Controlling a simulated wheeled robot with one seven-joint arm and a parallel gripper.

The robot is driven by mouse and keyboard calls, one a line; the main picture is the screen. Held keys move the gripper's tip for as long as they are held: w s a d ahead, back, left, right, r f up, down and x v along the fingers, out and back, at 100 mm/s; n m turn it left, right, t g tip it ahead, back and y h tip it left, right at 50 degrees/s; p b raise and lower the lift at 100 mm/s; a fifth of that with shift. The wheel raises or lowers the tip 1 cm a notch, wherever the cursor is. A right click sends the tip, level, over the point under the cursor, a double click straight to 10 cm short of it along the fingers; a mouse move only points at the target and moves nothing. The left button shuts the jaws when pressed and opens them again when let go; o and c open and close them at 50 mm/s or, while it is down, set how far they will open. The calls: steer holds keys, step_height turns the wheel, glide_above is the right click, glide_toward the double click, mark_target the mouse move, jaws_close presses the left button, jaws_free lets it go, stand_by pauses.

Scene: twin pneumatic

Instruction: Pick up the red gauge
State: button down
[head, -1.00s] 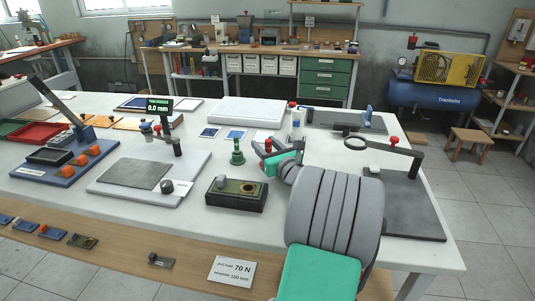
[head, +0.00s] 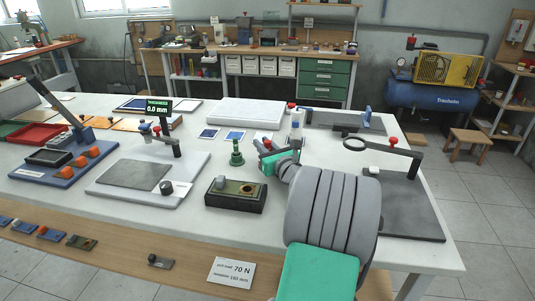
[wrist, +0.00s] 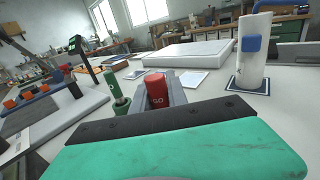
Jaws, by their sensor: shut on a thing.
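The red gauge (wrist: 157,90) is a short red cylinder marked "GO". It stands roughly upright between the grey fingers of my gripper (wrist: 163,98) in the wrist view. The fingers are shut on it. Its lower part is hidden by the gripper. In the head view my gripper (head: 268,152) is over the middle of the white table, with a little red showing at its tip. I cannot tell whether the gauge touches the table.
A green gauge (head: 237,153) stands just left of my gripper; it also shows in the wrist view (wrist: 118,92). A white cylinder with a blue part (wrist: 253,52) stands at the right. A black block (head: 235,199) lies nearer. A magnifier stand (head: 385,152) is at the right.

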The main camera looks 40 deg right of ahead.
stand_by(0.3)
step_height(320, 180, up, 4)
steer(key=shift+s+p, duration=0.15)
steer(key=shift+p, duration=0.35)
steer(key=s+a+r+p, duration=0.2)
steer(key=s+a+r, duration=0.6)
steer(key=s, duration=0.3)
steer(key=shift+a+r, duration=0.15)
steer(key=shift+r, duration=0.35)
